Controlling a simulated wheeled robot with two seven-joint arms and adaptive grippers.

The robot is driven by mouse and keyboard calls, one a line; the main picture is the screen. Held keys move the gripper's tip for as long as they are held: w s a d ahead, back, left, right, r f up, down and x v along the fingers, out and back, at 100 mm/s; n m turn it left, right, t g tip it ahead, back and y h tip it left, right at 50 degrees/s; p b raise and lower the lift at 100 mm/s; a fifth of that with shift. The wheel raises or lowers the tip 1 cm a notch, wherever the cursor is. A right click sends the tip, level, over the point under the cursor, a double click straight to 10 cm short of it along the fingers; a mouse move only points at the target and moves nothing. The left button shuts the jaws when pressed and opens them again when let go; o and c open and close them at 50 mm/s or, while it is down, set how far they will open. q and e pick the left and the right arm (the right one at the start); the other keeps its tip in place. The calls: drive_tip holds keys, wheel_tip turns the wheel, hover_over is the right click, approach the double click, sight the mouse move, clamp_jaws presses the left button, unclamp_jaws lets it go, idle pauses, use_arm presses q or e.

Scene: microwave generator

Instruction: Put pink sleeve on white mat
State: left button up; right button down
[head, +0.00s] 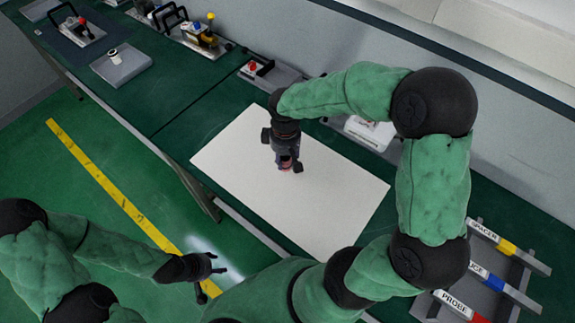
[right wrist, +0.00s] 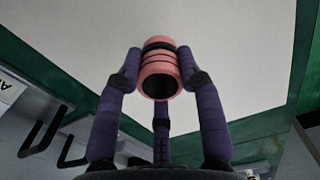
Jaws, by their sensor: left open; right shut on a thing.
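The white mat (head: 240,165) lies flat on the green table in the head view and fills much of the right wrist view (right wrist: 235,45). My right gripper (head: 288,166) is over the middle of the mat, shut on the pink sleeve. The pink sleeve (right wrist: 160,82), with dark bands and a dark open end, sits between the fingers in the right wrist view. In the head view only a small bit of it shows. I cannot tell whether the sleeve touches the mat. My left gripper (head: 218,276) is open and empty, off the table above the green floor.
A rack with labelled bars (head: 490,285) stands at the right. A grey tray with a red part (head: 258,68) and a white device (head: 370,132) stand behind the mat. A grey block (head: 122,68) and several fixtures stand at the upper left. The mat's left part is clear.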

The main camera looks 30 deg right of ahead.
sight(287, 165)
drive_tip(key=shift+s+d+f, duration=0.2)
drive_tip(key=shift+f, duration=0.2)
drive_tip(key=shift+f+b, duration=0.4)
drive_tip(key=shift+f, duration=1.1)
drive_tip(key=shift+f, duration=0.15)
drive_tip(key=c, duration=0.8)
unclamp_jaws()
drive_tip(key=shift+r, duration=0.25)
wheel_tip(287, 165, up, 12)
drive_tip(key=p, duration=0.2)
drive_tip(key=shift+f+p, duration=0.1)
drive_tip(key=shift+p, duration=0.2)
